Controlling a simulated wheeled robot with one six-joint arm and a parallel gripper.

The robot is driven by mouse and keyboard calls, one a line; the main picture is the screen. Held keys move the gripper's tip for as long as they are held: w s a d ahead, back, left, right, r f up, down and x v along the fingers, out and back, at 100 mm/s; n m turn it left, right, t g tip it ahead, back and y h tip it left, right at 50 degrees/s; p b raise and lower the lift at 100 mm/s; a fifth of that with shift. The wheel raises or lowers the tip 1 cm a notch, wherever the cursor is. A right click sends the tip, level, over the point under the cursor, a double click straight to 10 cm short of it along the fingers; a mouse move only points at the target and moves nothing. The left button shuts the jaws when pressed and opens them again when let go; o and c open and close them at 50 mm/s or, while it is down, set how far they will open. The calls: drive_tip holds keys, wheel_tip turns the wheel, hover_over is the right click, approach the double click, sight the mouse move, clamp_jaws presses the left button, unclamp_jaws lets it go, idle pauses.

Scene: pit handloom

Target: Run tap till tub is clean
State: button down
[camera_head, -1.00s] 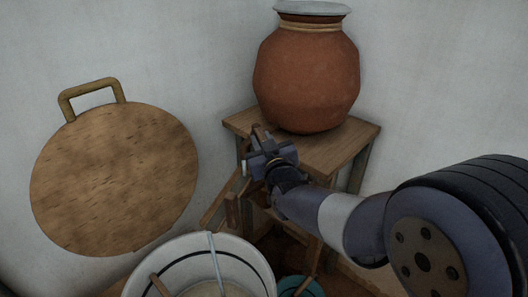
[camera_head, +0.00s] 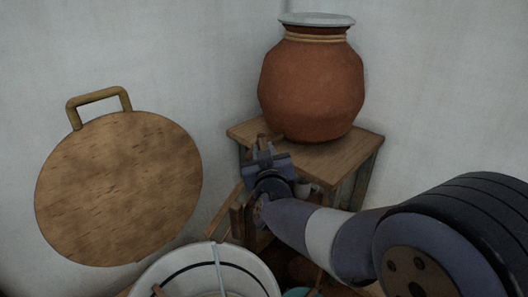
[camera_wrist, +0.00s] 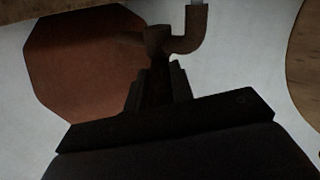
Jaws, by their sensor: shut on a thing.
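The brown clay pot (camera_head: 312,85) with a pale lid stands on a wooden stool in the corner; part of it shows in the wrist view (camera_wrist: 85,65). A dark brown tap (camera_wrist: 185,42) with a bent spout is beside the pot in the wrist view. My gripper (camera_wrist: 157,78) is shut on the tap's near end. In the head view my gripper (camera_head: 264,150) is in front of the stool, below the pot. A white tub (camera_head: 255,270) with a dark band is at the bottom, partly cut off. A pale thin strip crosses it; I cannot tell whether it is water.
The wooden stool (camera_head: 335,160) is behind my gripper. Wooden bars (camera_head: 236,215) are just left of my wrist. A teal item (camera_head: 301,293) is at the bottom edge. Walls close the corner.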

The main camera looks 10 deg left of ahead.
drive_tip(key=c, duration=1.2)
unclamp_jaws()
drive_tip(key=shift+c, duration=0.2)
drive_tip(key=shift+s, duration=0.1)
drive_tip(key=v, duration=1)
drive_tip(key=shift+s, duration=0.35)
drive_tip(key=shift+d, duration=0.1)
drive_tip(key=shift+c, duration=0.2)
